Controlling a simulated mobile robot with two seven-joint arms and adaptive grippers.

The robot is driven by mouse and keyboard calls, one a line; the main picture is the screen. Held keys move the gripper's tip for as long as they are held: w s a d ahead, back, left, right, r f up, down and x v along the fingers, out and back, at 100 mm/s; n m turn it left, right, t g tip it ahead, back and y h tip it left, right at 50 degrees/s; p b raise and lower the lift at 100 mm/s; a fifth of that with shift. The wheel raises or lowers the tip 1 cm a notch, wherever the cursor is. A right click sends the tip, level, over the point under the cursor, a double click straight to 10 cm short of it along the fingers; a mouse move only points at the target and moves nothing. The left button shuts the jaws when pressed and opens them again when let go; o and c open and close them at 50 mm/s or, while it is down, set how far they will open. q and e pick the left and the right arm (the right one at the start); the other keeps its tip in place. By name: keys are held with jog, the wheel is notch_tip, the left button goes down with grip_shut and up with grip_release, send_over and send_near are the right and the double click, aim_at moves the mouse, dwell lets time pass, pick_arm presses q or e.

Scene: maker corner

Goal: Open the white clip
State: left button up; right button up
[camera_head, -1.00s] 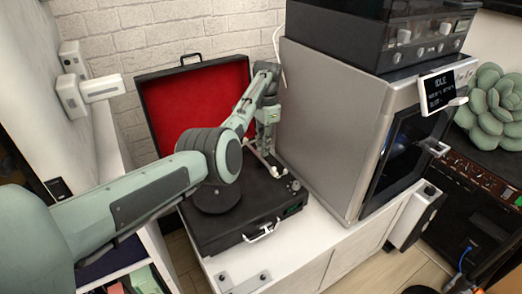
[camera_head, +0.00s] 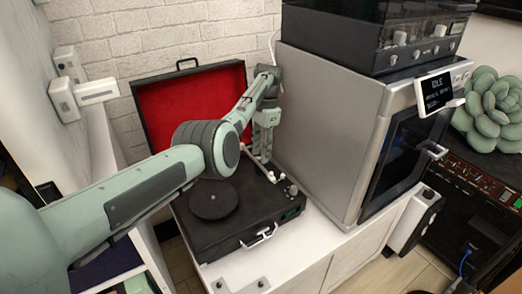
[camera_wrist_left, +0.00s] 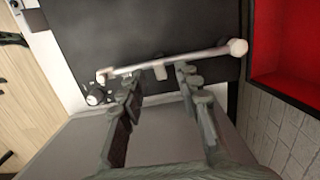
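The white clip (camera_wrist_left: 160,70) is a small pale piece at the middle of the slim tonearm (camera_wrist_left: 190,58) in the left wrist view. I cannot tell whether it is closed over the arm. It is too small to make out in the head view. The tonearm lies at the right side of the black suitcase record player (camera_head: 232,236). My left gripper (camera_wrist_left: 157,82) is open and empty, its fingertips apart on either side of the clip. In the head view the left gripper (camera_head: 262,150) points down over the tonearm. My right gripper is not in view.
The player's open red-lined lid (camera_head: 190,105) stands behind. A large steel-sided appliance (camera_head: 325,130) rises close on the right of my gripper. The round platter (camera_head: 213,200) is bare. The white cabinet top (camera_head: 300,252) has free room in front.

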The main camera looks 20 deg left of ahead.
pick_arm(q)
notch_tip(320, 180, up, 12)
jog(key=shift+w+d, duration=0.35)
jog(key=shift+w, duration=0.1)
